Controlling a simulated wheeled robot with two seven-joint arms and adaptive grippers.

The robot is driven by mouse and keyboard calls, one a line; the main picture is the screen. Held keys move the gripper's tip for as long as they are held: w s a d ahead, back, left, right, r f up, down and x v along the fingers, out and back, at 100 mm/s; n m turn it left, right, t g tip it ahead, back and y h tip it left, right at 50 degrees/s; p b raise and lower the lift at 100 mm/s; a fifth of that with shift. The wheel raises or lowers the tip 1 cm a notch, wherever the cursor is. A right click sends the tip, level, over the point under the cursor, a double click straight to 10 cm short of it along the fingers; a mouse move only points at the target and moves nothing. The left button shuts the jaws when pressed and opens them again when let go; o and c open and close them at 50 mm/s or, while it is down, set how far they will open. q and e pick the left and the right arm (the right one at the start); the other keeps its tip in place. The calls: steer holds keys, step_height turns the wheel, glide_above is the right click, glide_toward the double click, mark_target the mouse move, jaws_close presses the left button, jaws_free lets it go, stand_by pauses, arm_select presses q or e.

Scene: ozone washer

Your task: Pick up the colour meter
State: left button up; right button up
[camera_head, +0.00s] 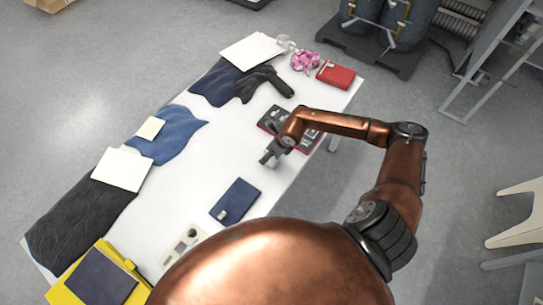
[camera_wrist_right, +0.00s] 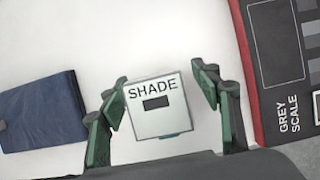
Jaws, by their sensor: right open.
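The colour meter appears to be the pale grey, square-faced block marked SHADE (camera_wrist_right: 157,116) with a small dark window, in the right wrist view. My right gripper (camera_wrist_right: 159,82) is open, with one green-and-dark finger on each side of the block. I cannot tell whether the fingers touch it. In the head view my right gripper (camera_head: 270,157) is low over the right side of the white table (camera_head: 200,165), and I cannot pick out the block there. My left gripper is not in view.
A grey scale board (camera_wrist_right: 262,70) lies close to the right finger. A dark blue booklet (camera_wrist_right: 42,115) lies to the left. A white device with a dial (camera_head: 183,247), a red box (camera_head: 336,74) and dark cloths (camera_head: 75,220) are also on the table.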

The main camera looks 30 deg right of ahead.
steer(key=shift+x, duration=0.95)
steer(key=c, duration=1.4)
steer(key=shift+r, duration=0.1)
steer(key=shift+c, duration=0.6)
steer(key=shift+r, duration=0.1)
